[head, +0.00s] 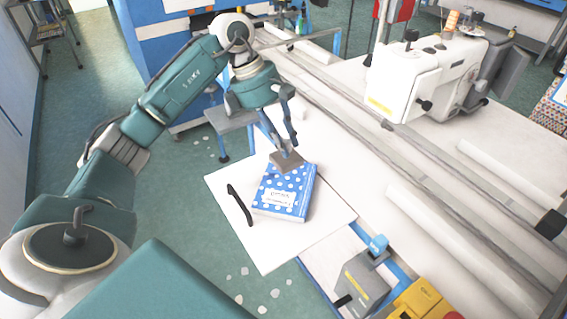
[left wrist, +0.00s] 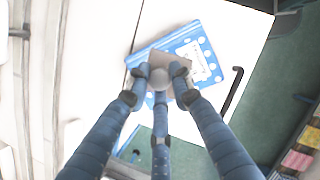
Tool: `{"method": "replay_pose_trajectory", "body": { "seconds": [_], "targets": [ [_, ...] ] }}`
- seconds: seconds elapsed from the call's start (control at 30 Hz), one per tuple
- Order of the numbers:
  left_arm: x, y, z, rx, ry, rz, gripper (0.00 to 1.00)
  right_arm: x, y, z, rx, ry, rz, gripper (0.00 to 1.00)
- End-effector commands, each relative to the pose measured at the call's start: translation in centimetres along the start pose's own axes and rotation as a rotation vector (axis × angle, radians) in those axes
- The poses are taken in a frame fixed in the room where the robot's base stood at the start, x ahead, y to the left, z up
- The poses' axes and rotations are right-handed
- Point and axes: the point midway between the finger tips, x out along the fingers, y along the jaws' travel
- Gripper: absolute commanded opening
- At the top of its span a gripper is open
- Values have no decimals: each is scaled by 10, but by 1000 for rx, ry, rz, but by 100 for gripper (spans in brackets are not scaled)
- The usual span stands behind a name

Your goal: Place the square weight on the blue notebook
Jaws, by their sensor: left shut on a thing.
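The blue notebook (head: 285,192) with white dots and a white label lies on the white table. It also shows in the left wrist view (left wrist: 207,41). The square weight (head: 287,162) is a brown-grey square plate with a round knob, which shows in the left wrist view (left wrist: 160,78). My left gripper (head: 284,149) is shut on the weight at the notebook's far end. The weight overlaps the notebook's edge in both views; I cannot tell whether it touches the cover. In the left wrist view the fingers (left wrist: 160,85) close around the knob. My right gripper is not in view.
A black curved strip (head: 240,204) lies left of the notebook on the white table board (head: 270,250). A white sewing machine (head: 420,75) stands at the back right. A grey box (head: 362,284) and a yellow box (head: 420,300) are near the front right.

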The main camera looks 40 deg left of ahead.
Motion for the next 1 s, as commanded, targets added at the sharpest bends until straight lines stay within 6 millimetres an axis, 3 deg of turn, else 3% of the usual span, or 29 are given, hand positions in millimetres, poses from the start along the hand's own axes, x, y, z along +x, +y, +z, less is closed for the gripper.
{"method": "replay_pose_trajectory", "body": {
  "seconds": [0.1, 0.33, 0.6, 1.0],
  "targets": [
    [20, 0, -8, -1, -3, 0, 0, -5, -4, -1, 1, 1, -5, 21],
    [39, 1, -15, 0, -4, 3, 0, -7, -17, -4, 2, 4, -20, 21],
    [68, 1, -27, -1, -4, 2, 0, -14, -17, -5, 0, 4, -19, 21],
    [75, 2, -30, 0, -4, 5, 0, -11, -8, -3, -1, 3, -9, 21]
  ]
}}
